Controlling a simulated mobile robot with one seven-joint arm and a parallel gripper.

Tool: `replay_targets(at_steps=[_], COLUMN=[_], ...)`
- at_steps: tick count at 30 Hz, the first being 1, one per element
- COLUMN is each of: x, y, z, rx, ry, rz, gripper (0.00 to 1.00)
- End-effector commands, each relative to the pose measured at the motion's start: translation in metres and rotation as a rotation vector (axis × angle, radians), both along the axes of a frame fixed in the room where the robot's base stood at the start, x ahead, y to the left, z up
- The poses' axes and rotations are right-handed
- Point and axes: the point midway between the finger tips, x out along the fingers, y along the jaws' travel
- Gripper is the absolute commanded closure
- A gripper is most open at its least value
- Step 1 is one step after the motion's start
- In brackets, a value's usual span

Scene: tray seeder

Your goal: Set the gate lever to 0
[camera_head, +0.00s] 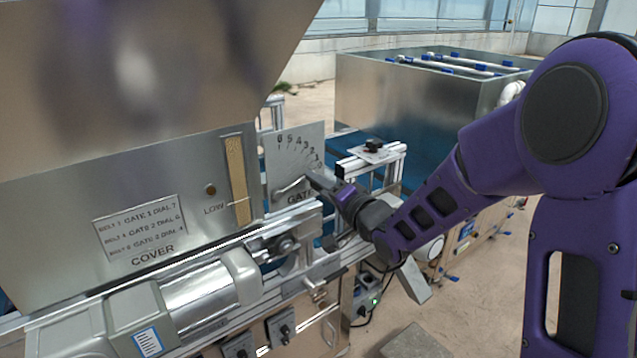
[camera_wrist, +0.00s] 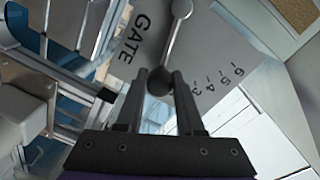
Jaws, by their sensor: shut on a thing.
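The gate plate (camera_head: 286,158) is a grey metal panel with a dial running from 6 at upper left down to the low numbers at right, and "GATE" printed below. The silver gate lever (camera_head: 288,188) slants up to the right from its pivot, towards the low end near 0; its exact mark cannot be told. My gripper (camera_head: 314,180) is at the lever's free end. In the wrist view, the lever (camera_wrist: 173,40) runs to a dark ball knob (camera_wrist: 159,82), and my gripper (camera_wrist: 160,84) is shut on that knob. The fingers hide the low numbers there.
The hopper's cover panel (camera_head: 140,160) with a printed settings label (camera_head: 140,228) stands left of the plate. A grey motor housing (camera_head: 200,292) and metal rails lie below. A large metal tank (camera_head: 420,100) stands behind. Frame bars (camera_head: 375,158) stand close right of the plate.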

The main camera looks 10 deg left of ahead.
Motion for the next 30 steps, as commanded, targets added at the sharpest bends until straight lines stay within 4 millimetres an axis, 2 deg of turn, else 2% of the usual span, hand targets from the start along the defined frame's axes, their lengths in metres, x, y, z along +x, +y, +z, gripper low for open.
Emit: replay_targets(at_steps=[6, 7, 11, 22, 26, 30], x=[0.000, 0.000, 0.000, -0.003, -0.013, -0.034], y=[-0.001, -0.001, -0.001, -0.003, -0.016, -0.039], z=[-0.002, -0.002, -0.002, -0.001, 0.000, 0.002], rx=[-0.001, -0.001, -0.001, -0.003, -0.003, -0.003], ry=[0.005, 0.005, 0.004, 0.002, 0.002, 0.002], rz=[-0.002, -0.002, -0.002, -0.002, -0.002, -0.005], gripper=[1.00, 0.58, 0.35, 0.35, 0.35, 0.35])
